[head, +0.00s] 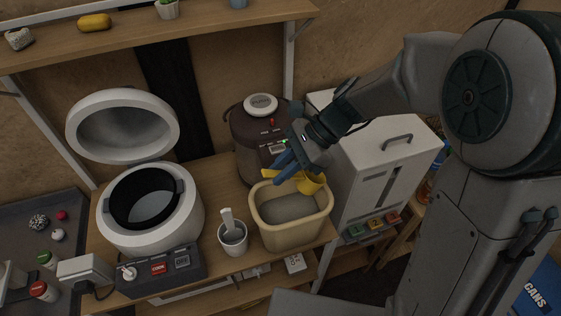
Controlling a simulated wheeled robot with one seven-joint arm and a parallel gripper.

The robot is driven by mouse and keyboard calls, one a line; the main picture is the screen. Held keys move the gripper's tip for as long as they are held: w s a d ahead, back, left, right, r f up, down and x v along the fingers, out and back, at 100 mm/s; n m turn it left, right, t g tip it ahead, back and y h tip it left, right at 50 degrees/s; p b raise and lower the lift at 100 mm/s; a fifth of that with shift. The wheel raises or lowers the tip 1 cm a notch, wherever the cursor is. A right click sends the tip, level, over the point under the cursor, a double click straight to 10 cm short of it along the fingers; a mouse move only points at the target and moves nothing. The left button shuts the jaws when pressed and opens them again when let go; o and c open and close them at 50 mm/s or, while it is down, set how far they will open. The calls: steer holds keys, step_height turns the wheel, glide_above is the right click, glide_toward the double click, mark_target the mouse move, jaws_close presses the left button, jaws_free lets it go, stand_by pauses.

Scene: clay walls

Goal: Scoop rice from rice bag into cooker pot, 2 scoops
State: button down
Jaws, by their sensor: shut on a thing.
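The rice cooker (185,215) stands at the left of the wooden counter with its white lid (122,98) raised. Its dark inner pot (122,196) has a pale grey area at the bottom. No rice bag as such shows; a cream tub (296,238) with a pale grey filling (288,207) stands right of the cooker. My gripper (282,170), with blue fingers, is above the tub's back rim. It is shut on the handle of a yellow scoop (312,184), whose cup hangs over the tub's back right part. The inside of the scoop is hidden.
A brown lidded appliance (243,140) is behind, a white cabinet (378,160) right of the tub. A control panel (160,273) lies before the cooker. A shelf (215,22) runs above.

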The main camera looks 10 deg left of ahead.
mark_target(269, 173)
step_height(269, 173, down, 2)
steer(key=shift+f+b, duration=0.15)
steer(key=shift+b, duration=0.25)
step_height(269, 173, down, 12)
steer(key=b, duration=1)
step_height(269, 173, up, 13)
steer(key=p, duration=1)
steer(key=shift+p, duration=0.35)
steer(key=shift+s+a+r+h+p, duration=0.2)
steer(key=shift+a+r+h+p, duration=0.1)
steer(key=shift+h, duration=0.1)
steer(key=shift+s+a+f+t+h, duration=0.15)
steer(key=shift+t+h, duration=0.15)
steer(key=shift+h, duration=0.1)
steer(key=shift+s+a+r+t+h, duration=0.15)
steer(key=shift+s+a+t+h, duration=0.1)
steer(key=shift+a+t+h, duration=0.25)
steer(key=shift+s+a+r+t+h, duration=0.15)
steer(key=shift+s+a+t+h, duration=0.15)
steer(key=shift+h, duration=0.3)
steer(key=shift+w, duration=0.1)
